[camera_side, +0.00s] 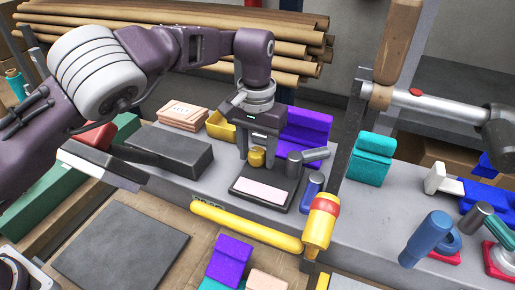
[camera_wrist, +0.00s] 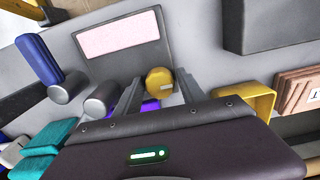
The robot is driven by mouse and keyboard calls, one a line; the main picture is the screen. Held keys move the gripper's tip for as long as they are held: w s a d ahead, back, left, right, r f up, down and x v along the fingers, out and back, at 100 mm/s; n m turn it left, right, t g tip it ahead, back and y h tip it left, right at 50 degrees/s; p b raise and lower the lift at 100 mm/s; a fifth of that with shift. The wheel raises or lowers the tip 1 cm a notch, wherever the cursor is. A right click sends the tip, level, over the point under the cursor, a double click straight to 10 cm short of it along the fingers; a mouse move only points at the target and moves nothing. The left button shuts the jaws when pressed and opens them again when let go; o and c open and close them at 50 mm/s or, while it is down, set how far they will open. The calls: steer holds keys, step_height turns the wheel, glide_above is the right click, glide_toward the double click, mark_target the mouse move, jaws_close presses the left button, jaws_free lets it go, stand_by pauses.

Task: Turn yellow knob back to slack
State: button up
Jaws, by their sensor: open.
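The yellow knob (camera_side: 257,158) is a small round cylinder at the back edge of a black plate (camera_side: 239,189) with a pale pink panel on the bench. In the wrist view the knob (camera_wrist: 159,81) shows its round top with a small light mark near its lower side. My gripper (camera_side: 257,150) points down over the knob. In the wrist view its two fingers (camera_wrist: 160,85) stand open on either side of the knob, with gaps visible. I see no clear contact.
A dark grey block (camera_side: 172,150) lies to the left. Purple felt (camera_side: 306,128) and a yellow bracket (camera_side: 218,127) are behind. A yellow bar (camera_side: 245,226) runs along the bench front.

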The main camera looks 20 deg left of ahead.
jaws_close()
steer(key=n, duration=0.9)
